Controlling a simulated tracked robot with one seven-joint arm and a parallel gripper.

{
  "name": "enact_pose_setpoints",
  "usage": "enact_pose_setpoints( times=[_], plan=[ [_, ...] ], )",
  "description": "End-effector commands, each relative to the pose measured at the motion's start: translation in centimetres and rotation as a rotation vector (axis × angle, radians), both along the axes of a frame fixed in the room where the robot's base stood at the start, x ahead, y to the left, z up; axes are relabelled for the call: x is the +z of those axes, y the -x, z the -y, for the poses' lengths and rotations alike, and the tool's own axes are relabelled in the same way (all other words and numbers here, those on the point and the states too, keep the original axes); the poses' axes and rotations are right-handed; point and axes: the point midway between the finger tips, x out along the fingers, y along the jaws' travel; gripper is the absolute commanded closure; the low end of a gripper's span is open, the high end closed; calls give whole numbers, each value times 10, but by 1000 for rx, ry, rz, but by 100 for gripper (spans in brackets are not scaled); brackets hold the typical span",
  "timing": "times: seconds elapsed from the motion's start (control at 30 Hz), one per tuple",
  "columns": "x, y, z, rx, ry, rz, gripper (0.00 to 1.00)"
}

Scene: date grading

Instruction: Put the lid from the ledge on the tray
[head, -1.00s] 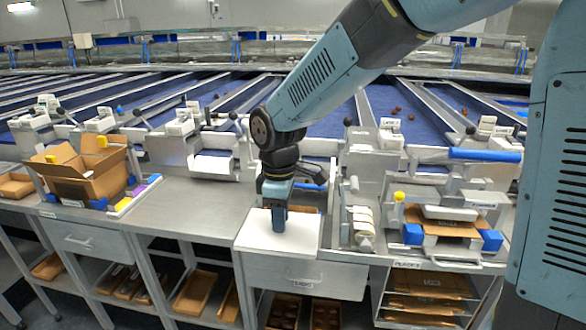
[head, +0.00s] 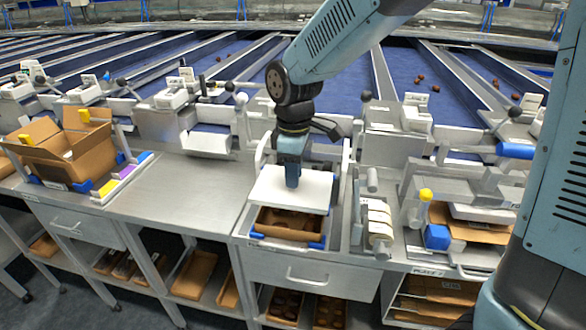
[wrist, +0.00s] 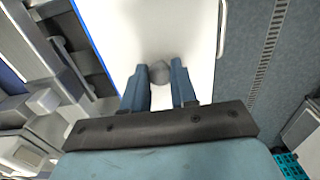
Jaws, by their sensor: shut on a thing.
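The lid (head: 262,188) is a flat white panel, held level by my gripper (head: 292,184). In the wrist view my gripper (wrist: 160,92) is shut on a grey knob (wrist: 159,73) at the middle of the lid (wrist: 140,30). The tray (head: 290,229) is brown with dark dates in it and sits between blue corner blocks on the bench. The lid is above and behind the tray's front part and hides its back part. I cannot tell whether the lid touches the tray.
A cardboard box (head: 95,160) stands on the left with coloured blocks beside it. The bench (head: 180,195) between box and tray is clear. A roll device (head: 375,222) stands close to the tray's right. A drawer (head: 316,278) is below.

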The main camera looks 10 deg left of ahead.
Motion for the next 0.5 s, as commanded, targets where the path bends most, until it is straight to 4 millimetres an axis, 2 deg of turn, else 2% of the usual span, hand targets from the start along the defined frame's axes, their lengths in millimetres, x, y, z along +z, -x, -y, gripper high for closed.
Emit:
enact_pose_setpoints(
  times=[0.5],
  plan=[
    [-37,5,-6,17,1,-1,100]
  ],
)
